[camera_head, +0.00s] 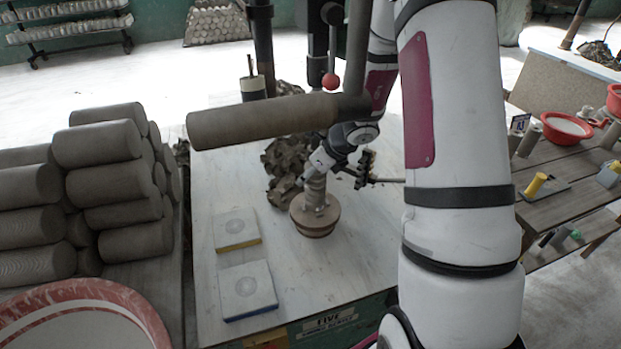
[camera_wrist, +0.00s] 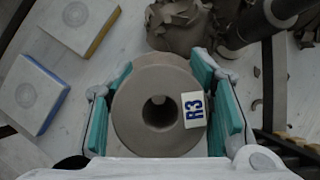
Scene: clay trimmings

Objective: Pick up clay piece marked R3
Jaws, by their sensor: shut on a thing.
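The clay piece marked R3 (camera_wrist: 135,115) is a grey, round, hollow piece with a dark centre hole. A white tag with blue "R3" is on its right side in the wrist view. My gripper (camera_wrist: 163,106) is shut on it, with teal pads on its left and right sides. In the head view my gripper (camera_head: 318,178) reaches down to the upright piece (camera_head: 315,194), partly covering its top. The piece is over a wider round brown stand (camera_head: 314,222). I cannot tell whether its bottom touches the stand.
Two pale square slabs, one yellow-edged (camera_head: 237,229) and one blue-edged (camera_head: 247,289), lie left of the stand. Crumpled clay trimmings (camera_head: 285,172) lie behind it. Stacked clay cylinders (camera_head: 105,183) stand at left. A horizontal brown cylinder (camera_head: 262,120) hangs across the view above the table.

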